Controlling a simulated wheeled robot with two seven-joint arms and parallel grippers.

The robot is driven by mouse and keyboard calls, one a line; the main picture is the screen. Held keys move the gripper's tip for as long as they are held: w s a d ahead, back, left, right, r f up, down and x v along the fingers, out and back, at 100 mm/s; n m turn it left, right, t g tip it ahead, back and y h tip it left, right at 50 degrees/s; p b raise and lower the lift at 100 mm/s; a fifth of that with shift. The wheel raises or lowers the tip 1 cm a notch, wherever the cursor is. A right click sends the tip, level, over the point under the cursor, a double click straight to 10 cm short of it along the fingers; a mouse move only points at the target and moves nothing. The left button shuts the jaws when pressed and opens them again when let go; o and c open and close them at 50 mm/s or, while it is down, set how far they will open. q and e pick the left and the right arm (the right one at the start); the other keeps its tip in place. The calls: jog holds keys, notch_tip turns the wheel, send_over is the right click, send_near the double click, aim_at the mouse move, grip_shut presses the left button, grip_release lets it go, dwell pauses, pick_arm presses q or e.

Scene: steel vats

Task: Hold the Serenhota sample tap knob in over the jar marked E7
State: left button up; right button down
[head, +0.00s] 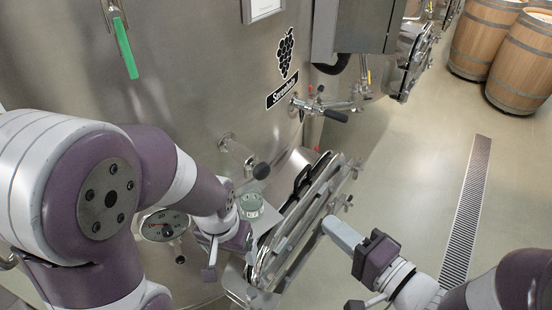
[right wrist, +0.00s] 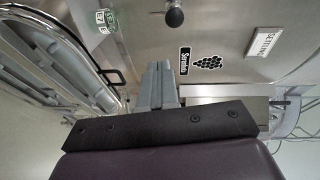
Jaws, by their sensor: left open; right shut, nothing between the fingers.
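The Serenhota sample tap sticks out of the steel vat, with a round black knob (head: 262,171) at its end. The knob also shows in the right wrist view (right wrist: 175,17). A small jar with a pale green label (head: 250,205) stands upright below and slightly left of the knob; it also shows in the right wrist view (right wrist: 107,20). Its marking is too small to read surely. My left gripper (head: 255,228) is open, close beside the jar; its fingers are partly hidden. My right gripper (head: 332,226) is shut and empty, right of the open hatch, apart from knob and jar.
The vat's open hatch door (head: 300,220) stands between my right gripper and the jar. A second valve with a black handle (head: 335,115) juts out under the Serenhota label (head: 283,90).

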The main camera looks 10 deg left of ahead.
jog(key=shift+s+a+r+y, duration=0.3)
jog(key=shift+s+r+y, duration=0.3)
jog(key=shift+r, duration=0.15)
jog(key=p, duration=0.1)
send_near(266, 175)
jog(key=x, duration=0.6)
jog(key=shift+r, duration=0.3)
jog(key=shift+w+a+f, duration=0.15)
jog(key=shift+w+a, duration=0.05)
jog(key=shift+a, duration=0.2)
